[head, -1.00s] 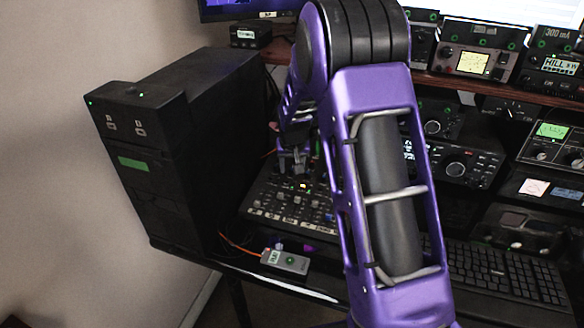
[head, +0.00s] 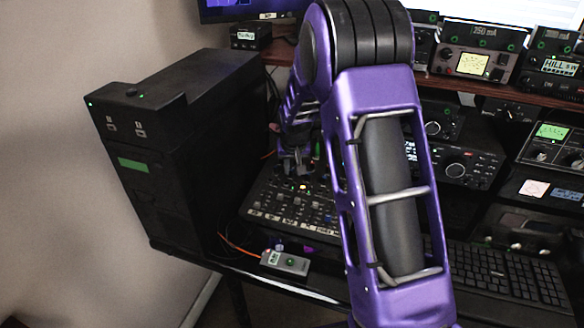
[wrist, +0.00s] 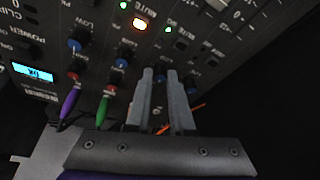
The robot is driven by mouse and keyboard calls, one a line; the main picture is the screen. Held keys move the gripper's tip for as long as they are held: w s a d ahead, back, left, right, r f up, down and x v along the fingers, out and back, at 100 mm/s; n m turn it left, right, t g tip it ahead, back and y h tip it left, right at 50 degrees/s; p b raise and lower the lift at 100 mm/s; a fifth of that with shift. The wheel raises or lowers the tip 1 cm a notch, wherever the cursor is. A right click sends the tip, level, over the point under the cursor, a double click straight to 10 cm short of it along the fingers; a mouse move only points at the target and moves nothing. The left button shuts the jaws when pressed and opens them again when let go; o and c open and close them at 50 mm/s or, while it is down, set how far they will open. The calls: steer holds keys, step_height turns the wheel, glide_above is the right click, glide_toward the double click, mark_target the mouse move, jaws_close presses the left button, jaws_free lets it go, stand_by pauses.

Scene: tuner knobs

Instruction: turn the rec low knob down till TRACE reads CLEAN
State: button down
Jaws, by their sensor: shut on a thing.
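The mixer panel (head: 262,205) lies on the desk beside the black tower, with rows of small knobs. My gripper (head: 298,172) reaches down to its back part. In the wrist view my gripper (wrist: 167,72) is shut on a small knob (wrist: 160,61), mostly hidden between the fingertips. The knob's label is too blurred to confirm it as rec low. Blue knobs (wrist: 79,40) and red knobs stand to the left. A small cyan display (wrist: 33,73) shows at the left edge; its text is unreadable here. I cannot make out a TRACE reading.
Purple and green plugs (wrist: 69,104) stick out of the panel left of my fingers. An orange lit button (wrist: 140,24) is above. The black tower (head: 165,150) stands close on the left. A small grey box (head: 285,263) lies in front, and a keyboard (head: 505,275) is at right.

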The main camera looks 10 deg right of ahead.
steer(key=shift+n, duration=0.3)
steer(key=n+y+p, duration=0.1)
steer(key=n, duration=0.2)
steer(key=shift+d+n, duration=0.15)
steer(key=shift+n, duration=0.15)
steer(key=shift+n+g+y+p, duration=0.4)
steer(key=shift+n+y+p, duration=0.3)
steer(key=shift+n, duration=1.5)
steer(key=c, duration=0.8)
jaws_free()
steer(key=p+v, duration=0.2)
steer(key=v, duration=1.5)
steer(key=shift+r, duration=0.25)
